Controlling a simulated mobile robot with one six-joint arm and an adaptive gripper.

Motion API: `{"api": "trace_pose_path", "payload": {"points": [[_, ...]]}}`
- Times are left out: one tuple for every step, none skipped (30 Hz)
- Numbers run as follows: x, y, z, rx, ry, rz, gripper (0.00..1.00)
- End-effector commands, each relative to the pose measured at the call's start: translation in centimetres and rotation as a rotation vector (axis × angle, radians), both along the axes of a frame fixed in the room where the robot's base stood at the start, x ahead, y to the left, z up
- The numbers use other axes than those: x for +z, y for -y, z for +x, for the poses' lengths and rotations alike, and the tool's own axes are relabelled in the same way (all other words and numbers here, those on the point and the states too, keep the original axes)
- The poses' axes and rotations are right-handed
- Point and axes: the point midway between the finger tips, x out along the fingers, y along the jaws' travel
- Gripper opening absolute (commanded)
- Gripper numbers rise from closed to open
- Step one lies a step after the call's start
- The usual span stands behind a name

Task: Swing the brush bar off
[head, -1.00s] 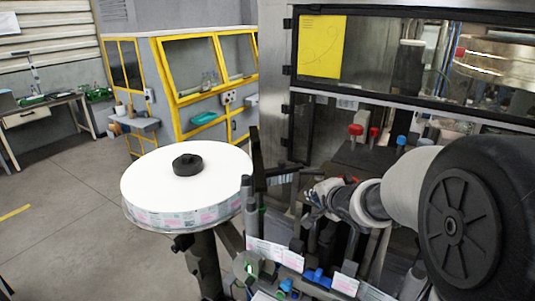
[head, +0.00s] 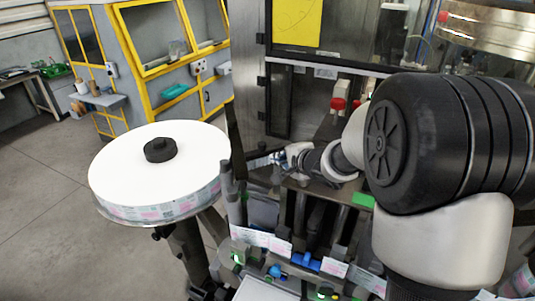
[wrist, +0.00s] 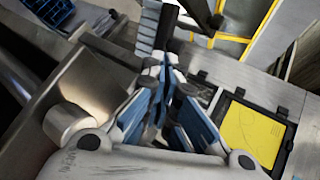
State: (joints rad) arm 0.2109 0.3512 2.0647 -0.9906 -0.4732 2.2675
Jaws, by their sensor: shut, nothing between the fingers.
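A dark, ribbed bar (wrist: 153,28), which looks like the brush bar, rises just beyond my fingertips in the wrist view. In the head view a dark upright bar (head: 237,155) stands between the label reel (head: 160,170) and the machine; I take it to be the same bar. My gripper (wrist: 168,75) is shut and empty, with its blue-sided fingers close to the bar's lower end. I cannot tell whether they touch it. In the head view my gripper (head: 270,163) is small, just right of the bar and partly lost against dark parts.
The white-topped reel stands left of the labeller. Printed labels (head: 260,240) and blue and green parts lie low at the front. A glazed machine frame (head: 285,100) is behind my arm. A yellow-framed cabinet (head: 150,60) stands at the back left. Floor is clear at left.

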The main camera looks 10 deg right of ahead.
Motion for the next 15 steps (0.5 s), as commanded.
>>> {"api": "trace_pose_path", "payload": {"points": [[0.0, 0.0, 0.0, 0.000, 0.000, 0.000, 0.00], [0.0, 0.0, 0.0, 0.000, 0.000, 0.000, 0.00], [-0.1, 0.0, 0.1, 0.000, 0.000, 0.000, 0.00], [-0.2, -0.1, 0.2, 0.000, 0.000, 0.000, 0.00], [-0.3, -0.1, 0.4, 0.001, 0.000, -0.001, 0.00], [-0.5, -0.2, 0.7, 0.001, 0.000, -0.001, 0.00], [-0.7, -0.3, 1.0, 0.001, -0.001, -0.001, 0.00], [-1.0, -0.3, 1.3, 0.001, -0.002, -0.001, 0.00], [-1.3, -0.5, 1.9, 0.001, -0.001, -0.001, 0.00], [-1.7, -0.6, 2.3, 0.001, -0.002, -0.001, 0.00], [-1.9, -0.8, 2.8, 0.003, -0.001, -0.001, 0.00], [-2.3, -0.9, 3.5, 0.003, -0.001, -0.001, 0.00], [-2.6, -1.1, 4.0, 0.003, -0.001, -0.001, 0.00], [-2.9, -1.2, 4.4, 0.002, -0.001, -0.001, 0.00], [-3.3, -1.3, 5.1, 0.001, -0.001, -0.001, 0.00]]}}
